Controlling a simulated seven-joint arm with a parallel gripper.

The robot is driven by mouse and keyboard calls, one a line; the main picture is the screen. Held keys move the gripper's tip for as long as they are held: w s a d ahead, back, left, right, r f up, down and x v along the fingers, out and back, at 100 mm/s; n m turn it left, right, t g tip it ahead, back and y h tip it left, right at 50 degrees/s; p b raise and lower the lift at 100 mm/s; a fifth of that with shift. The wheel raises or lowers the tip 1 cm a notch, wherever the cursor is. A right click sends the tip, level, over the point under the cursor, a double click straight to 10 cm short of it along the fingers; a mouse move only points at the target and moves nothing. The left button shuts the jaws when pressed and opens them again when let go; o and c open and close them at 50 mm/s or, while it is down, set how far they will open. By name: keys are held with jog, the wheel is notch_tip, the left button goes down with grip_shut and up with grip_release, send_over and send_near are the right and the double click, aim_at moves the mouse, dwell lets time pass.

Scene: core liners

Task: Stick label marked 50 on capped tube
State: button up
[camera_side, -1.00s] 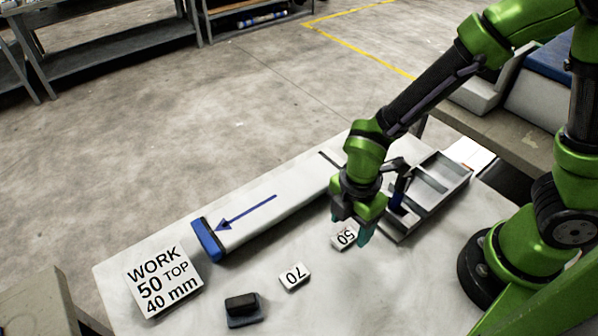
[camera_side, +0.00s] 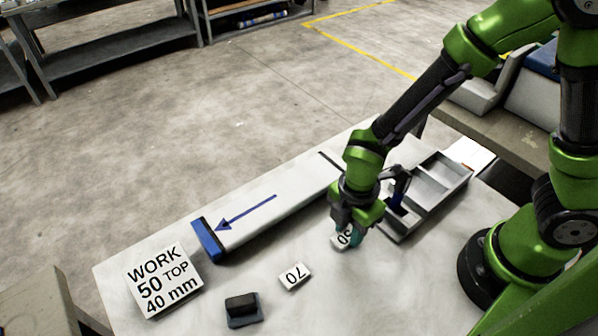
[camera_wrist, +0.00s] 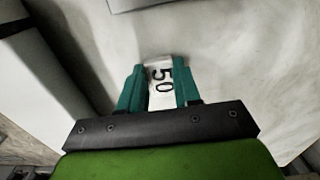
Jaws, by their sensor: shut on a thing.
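The white label marked 50 (camera_side: 341,240) is between the teal fingers of my gripper (camera_side: 347,232) at the table's middle right. In the wrist view the label (camera_wrist: 161,82) shows its 50 between both fingertips of my gripper (camera_wrist: 160,88), which is shut on it. I cannot tell whether the label still touches the table. The white tube (camera_side: 280,205) lies across the table with a blue cap (camera_side: 208,240) on its left end and a blue arrow pointing to that cap. The tube's right end is hidden behind my arm.
A label marked 70 (camera_side: 295,276) lies in front. A dark block on a base (camera_side: 243,309) stands near the front edge. A card reading WORK 50 TOP 40 mm (camera_side: 163,281) lies at left. A grey divided tray (camera_side: 447,190) sits right of my gripper.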

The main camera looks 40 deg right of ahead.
jog(key=shift+r, duration=3)
jog(key=shift+w+d, duration=0.1)
jog(key=m, duration=0.1)
send_near(323, 168)
jog(key=s+a+f, duration=0.2)
jog(key=s+f, duration=0.2)
jog(key=s, duration=0.1)
jog(key=w+d+r+n, duration=0.1)
jog(key=w+d+r, duration=0.1)
jog(key=w+r, duration=0.25)
jog(key=shift+w+f, duration=0.15)
jog(key=shift+f, duration=1.1)
jog(key=shift+w+f, duration=0.1)
jog(key=shift+f, duration=1.1)
jog(key=shift+f, duration=1.2)
